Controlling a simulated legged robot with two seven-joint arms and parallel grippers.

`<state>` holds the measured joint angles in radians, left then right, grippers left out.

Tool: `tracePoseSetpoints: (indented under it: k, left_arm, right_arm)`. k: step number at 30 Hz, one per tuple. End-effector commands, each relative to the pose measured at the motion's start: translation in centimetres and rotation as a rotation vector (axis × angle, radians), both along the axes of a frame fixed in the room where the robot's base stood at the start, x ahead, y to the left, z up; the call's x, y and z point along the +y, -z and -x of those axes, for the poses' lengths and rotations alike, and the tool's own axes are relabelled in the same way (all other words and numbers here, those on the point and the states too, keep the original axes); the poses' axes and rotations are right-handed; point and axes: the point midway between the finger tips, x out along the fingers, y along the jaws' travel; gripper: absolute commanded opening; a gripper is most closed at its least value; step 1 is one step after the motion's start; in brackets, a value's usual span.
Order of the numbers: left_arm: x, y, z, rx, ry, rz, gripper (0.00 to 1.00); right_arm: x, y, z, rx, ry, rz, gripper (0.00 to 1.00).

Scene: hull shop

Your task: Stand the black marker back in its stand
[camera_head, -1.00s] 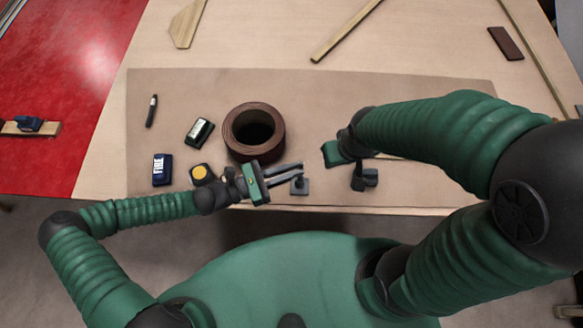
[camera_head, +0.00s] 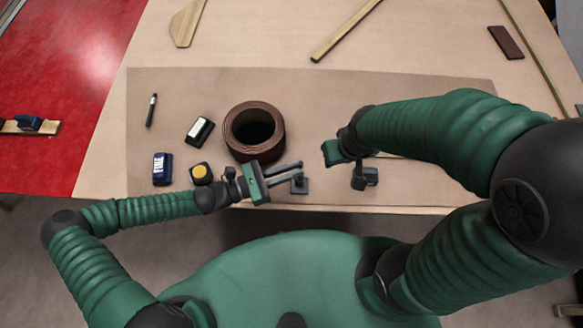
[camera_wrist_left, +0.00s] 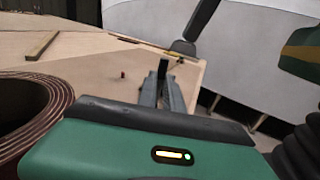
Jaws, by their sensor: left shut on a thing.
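My left gripper (camera_head: 300,171) reaches right, low over the front edge of the mat. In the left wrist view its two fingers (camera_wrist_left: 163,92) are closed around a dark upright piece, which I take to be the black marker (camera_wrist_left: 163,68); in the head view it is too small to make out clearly. A small dark square block (camera_head: 302,187), which looks like the stand, sits at the fingertips. I cannot tell whether the marker touches it. My right gripper (camera_head: 333,153) is at the right; its fingers do not show clearly.
A brown roll (camera_head: 240,150) stands just behind my left gripper. Another dark block (camera_head: 366,178) sits right. The mat's back is clear.

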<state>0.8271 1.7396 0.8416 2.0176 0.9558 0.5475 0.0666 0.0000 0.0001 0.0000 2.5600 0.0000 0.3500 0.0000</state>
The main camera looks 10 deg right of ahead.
Motion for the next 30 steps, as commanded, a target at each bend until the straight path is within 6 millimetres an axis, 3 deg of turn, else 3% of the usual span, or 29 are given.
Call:
tracePoseSetpoints:
  k: [2, 3, 8, 23, 26, 30]
  left_arm:
    - [0.0, 0.0, 0.0, 0.0, 0.0, 0.0, 0.0]
    - [0.0, 0.0, 0.0, 0.0, 0.0, 0.0, 0.15]
    - [0.0, 0.0, 0.0, 0.0, 0.0, 0.0, 0.36]
    - [0.3, 0.0, 0.0, 0.0, 0.0, -0.001, 0.36]
    - [1.5, 0.2, 0.1, -0.003, -0.001, -0.003, 0.36]
    - [5.0, 0.3, 0.4, -0.002, -0.004, -0.005, 0.36]
  right_arm:
    - [0.0, 0.0, 0.0, 0.0, 0.0, 0.0, 0.37]
    - [0.0, 0.0, 0.0, 0.0, 0.0, 0.0, 0.37]
    - [0.0, 0.0, 0.0, 0.0, 0.0, 0.0, 0.37]
    - [0.0, 0.1, 0.0, 0.0, 0.0, 0.0, 0.37]
    - [0.0, 0.3, 0.0, 0.0, 0.0, 0.0, 0.37]
    - [0.0, 0.8, 0.0, 0.0, 0.0, 0.0, 0.37]
